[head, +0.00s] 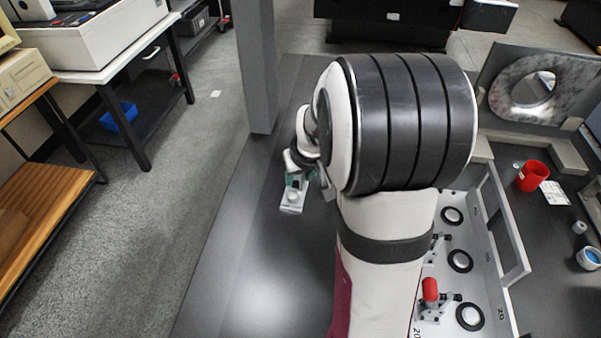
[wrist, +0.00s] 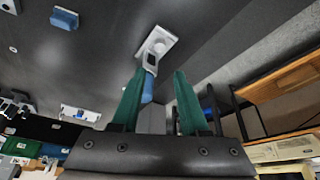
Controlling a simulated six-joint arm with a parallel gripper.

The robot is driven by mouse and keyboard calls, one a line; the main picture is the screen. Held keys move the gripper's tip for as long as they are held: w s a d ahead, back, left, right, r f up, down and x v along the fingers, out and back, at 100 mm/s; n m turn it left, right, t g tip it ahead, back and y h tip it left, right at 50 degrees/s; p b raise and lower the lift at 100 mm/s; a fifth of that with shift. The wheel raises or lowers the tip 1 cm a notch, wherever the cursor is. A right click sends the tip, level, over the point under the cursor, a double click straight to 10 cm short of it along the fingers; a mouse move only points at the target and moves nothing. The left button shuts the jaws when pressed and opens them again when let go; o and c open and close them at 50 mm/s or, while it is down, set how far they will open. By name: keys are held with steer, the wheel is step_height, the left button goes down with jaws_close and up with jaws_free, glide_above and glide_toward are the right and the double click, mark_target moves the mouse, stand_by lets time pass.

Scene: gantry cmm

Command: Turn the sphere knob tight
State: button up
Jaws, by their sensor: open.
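The sphere knob (wrist: 159,45) is a small pale ball on a light rectangular plate (wrist: 168,36) in the wrist view, just beyond my fingertips. The same small fixture shows in the head view (head: 291,198) on the dark table surface. My gripper (wrist: 160,73) has two green fingers spread apart with a gap between them. A grey and blue part (wrist: 148,75) shows between the fingers in the wrist view; I cannot tell whether it touches them. In the head view my gripper is small and mostly hidden behind my own arm.
A grey column (head: 256,65) rises from the table behind the fixture. A rack with black rings (head: 460,261) and a red-handled clamp (head: 430,290) stands right of my arm. A red cup (head: 532,175) sits at far right. The table's front left is clear.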

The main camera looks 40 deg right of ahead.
mark_target(293, 196)
steer(key=shift+s+a+r, duration=0.1)
steer(key=shift+s+r, duration=0.15)
steer(key=shift+r, duration=0.4)
steer(key=w+f+n, duration=0.1)
steer(key=w+f, duration=0.1)
steer(key=f, duration=0.3)
steer(key=w+d+f+n+y, duration=0.1)
steer(key=w+f+n, duration=0.1)
steer(key=f, duration=0.2)
steer(key=w+d+f+n, duration=0.1)
steer(key=f, duration=0.4)
steer(key=shift+w+d+f+n+y, duration=0.1)
steer(key=shift+w+f+n+y, duration=0.2)
steer(key=shift+w+y, duration=0.1)
jaws_close()
